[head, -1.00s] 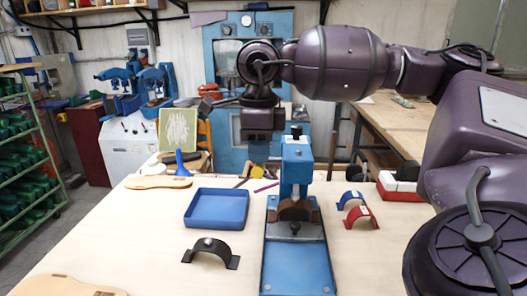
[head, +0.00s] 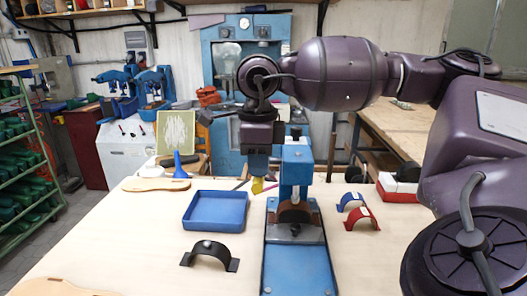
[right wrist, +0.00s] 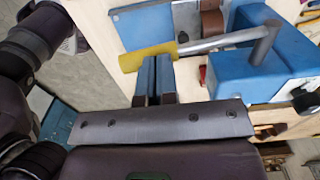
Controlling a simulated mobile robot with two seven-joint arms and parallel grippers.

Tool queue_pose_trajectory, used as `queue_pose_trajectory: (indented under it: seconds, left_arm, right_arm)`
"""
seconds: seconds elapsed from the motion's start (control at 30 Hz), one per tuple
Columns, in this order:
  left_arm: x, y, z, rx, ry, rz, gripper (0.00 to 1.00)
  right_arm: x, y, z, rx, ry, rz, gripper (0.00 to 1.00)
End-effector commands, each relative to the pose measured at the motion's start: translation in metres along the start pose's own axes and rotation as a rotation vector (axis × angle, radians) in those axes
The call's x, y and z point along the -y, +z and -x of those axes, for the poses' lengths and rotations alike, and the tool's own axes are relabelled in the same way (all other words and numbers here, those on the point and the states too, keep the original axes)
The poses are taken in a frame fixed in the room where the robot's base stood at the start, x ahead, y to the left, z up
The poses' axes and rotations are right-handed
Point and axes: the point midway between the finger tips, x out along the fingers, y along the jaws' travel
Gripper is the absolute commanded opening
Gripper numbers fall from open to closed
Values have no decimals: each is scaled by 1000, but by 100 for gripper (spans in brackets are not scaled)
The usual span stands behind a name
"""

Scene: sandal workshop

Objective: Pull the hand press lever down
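The blue hand press (head: 296,172) stands upright on the table, its base plate towards me. Its lever is a grey rod (right wrist: 215,42) with a yellow grip (right wrist: 128,62) at the end. The yellow grip also shows in the head view (head: 257,186), left of the press column. My right gripper (right wrist: 156,60) has its two blue fingers close together, with nothing visible between them. In the head view the fingers (head: 258,168) point down just above the grip; their tips appear to meet it, but contact is not certain. My left gripper is not in view.
A blue tray (head: 216,226) and a black arched part (head: 210,256) lie left of the press. Red (head: 362,220) and blue (head: 351,202) arched parts lie to its right. A sole-shaped piece (head: 152,184) lies at the back left. The front left tabletop is mostly clear.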

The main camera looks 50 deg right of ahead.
Motion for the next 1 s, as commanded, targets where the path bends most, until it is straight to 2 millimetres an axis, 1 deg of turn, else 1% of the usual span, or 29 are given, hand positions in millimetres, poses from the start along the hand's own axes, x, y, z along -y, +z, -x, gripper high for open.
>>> queue_pose_trajectory:
  seconds: [0.17, 0.5, 0.77, 1.0]
  left_arm:
    - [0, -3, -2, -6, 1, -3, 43]
    - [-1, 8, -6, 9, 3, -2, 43]
    - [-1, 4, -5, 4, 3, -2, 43]
    - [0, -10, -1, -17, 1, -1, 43]
  right_arm:
    - [0, 0, -3, -2, 1, 0, 0]
    - [-2, 0, -23, -3, 2, 0, 0]
    - [-1, 0, -19, 1, 0, 0, 0]
    - [4, 0, 4, 4, -3, -1, 0]
